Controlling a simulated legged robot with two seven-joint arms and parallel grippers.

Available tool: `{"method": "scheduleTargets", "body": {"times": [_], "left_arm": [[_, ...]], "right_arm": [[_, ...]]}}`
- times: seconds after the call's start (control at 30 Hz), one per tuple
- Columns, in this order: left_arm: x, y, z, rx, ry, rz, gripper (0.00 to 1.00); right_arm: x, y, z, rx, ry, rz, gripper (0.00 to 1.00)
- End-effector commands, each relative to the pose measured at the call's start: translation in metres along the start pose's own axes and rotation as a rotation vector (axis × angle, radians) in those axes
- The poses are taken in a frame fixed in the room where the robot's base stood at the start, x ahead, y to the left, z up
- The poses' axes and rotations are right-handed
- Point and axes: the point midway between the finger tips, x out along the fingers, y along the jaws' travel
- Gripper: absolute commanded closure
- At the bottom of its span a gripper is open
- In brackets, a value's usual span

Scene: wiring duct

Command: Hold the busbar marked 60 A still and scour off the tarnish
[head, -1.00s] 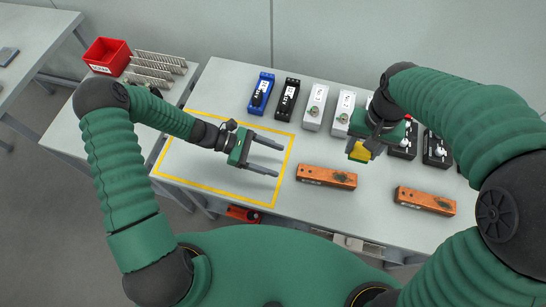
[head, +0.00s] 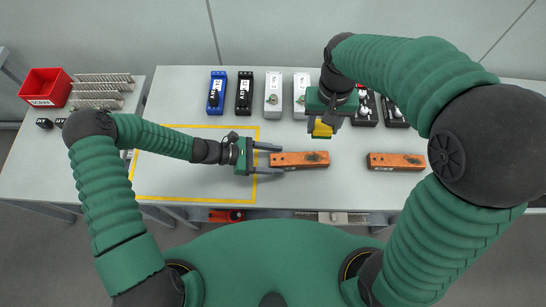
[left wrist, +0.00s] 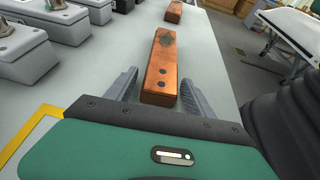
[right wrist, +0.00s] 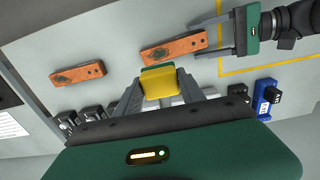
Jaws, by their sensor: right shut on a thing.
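Two copper busbars lie on the table: the nearer one to my left gripper (head: 300,163) and another further right (head: 396,165). Each has a dark tarnish patch; their markings are too small to read. The left gripper (head: 281,158) is open, its fingers on either side of the first busbar's left end. The left wrist view shows this busbar (left wrist: 161,75) between the fingers with gaps on both sides. The right gripper (head: 321,119) is shut on a yellow scouring pad (right wrist: 163,86), with a green layer. It hangs just behind the first busbar, apparently above the table.
Blue (head: 217,93), black (head: 244,94) and grey (head: 273,95) devices stand in a row along the back. A yellow outline (head: 196,198) marks bare table at left. A red bin (head: 42,88) and metal racks (head: 101,91) stand far left.

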Motion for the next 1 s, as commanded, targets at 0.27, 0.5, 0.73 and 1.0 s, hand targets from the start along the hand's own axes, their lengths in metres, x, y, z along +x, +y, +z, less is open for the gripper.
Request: {"method": "scheduleTargets", "body": {"times": [0.27, 0.5, 0.73, 1.0], "left_arm": [[0.0016, -0.0002, 0.001, 0.001, 0.002, -0.001, 0.76], [-0.0004, -0.0001, -0.0002, 0.0, 0.0, -0.001, 0.46], [0.0, -0.0001, 0.0002, 0.0, 0.0, -0.001, 0.29], [-0.006, 0.0007, 0.0006, 0.001, 0.001, 0.001, 0.29]], "right_arm": [[0.0002, 0.0022, -0.0002, 0.001, 0.0, -0.002, 0.86], [-0.0001, -0.0002, -0.0001, 0.0, 0.0, 0.0, 0.86], [0.0, 0.0002, -0.0001, 0.001, 0.0, 0.0, 0.86], [0.0, 0.0012, -0.0001, 0.001, 0.0, -0.001, 0.86]]}}
